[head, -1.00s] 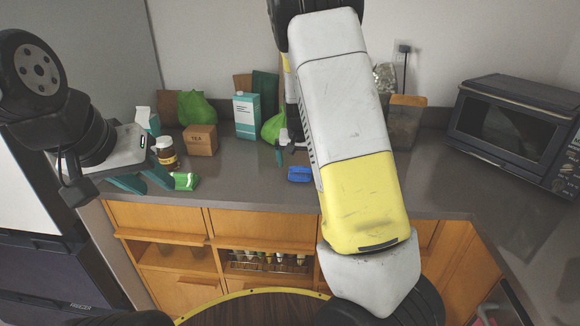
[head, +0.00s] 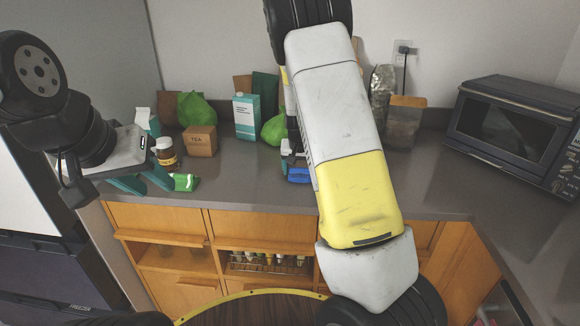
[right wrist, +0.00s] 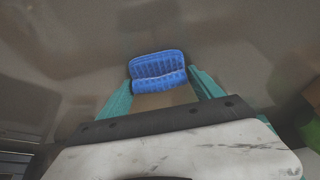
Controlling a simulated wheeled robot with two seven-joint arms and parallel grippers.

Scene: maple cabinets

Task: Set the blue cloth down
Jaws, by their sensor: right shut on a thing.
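The blue cloth (head: 299,175) lies folded on the grey counter (head: 240,190), near its front edge. My right gripper (head: 292,162) is down at the cloth, mostly hidden behind my right arm. In the right wrist view the cloth (right wrist: 158,70) sits between the teal fingertips of my right gripper (right wrist: 160,84), which is shut on it. My left gripper (head: 145,182) is open and empty at the left end of the counter, its teal fingers apart.
A green packet (head: 184,182) lies beside my left gripper. Behind stand a brown jar (head: 166,156), a tea box (head: 200,141), a teal carton (head: 246,117) and green bags (head: 196,109). A microwave (head: 513,125) is at the right. The counter left of the cloth is clear.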

